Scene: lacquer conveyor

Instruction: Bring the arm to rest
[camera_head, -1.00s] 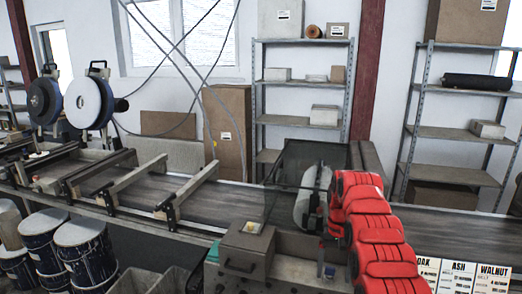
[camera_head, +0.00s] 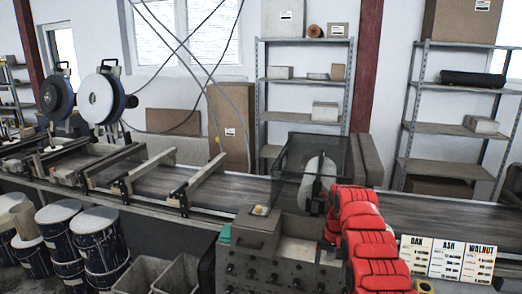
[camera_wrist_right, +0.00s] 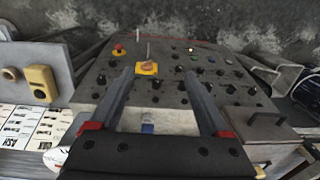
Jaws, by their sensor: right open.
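My right arm in red covers (camera_head: 365,235) comes in from the lower right in the head view. Its gripper (camera_head: 325,246) is small and dark there, partly hidden by the arm, in front of the grey control box. In the right wrist view the two dark fingers of my right gripper (camera_wrist_right: 160,78) stand wide apart with nothing between their tips. They point toward the sloped control panel (camera_wrist_right: 215,90); whether they touch it cannot be told. My left gripper is not in view.
The panel carries several dark knobs, a red button (camera_wrist_right: 118,49) and a yellow-based switch (camera_wrist_right: 147,68). A mesh guard (camera_head: 295,165) stands over the conveyor (camera_head: 240,190) behind the arm. Wood sample cards (camera_head: 447,258) are at the right, empty grey bins (camera_head: 142,271) at the lower left.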

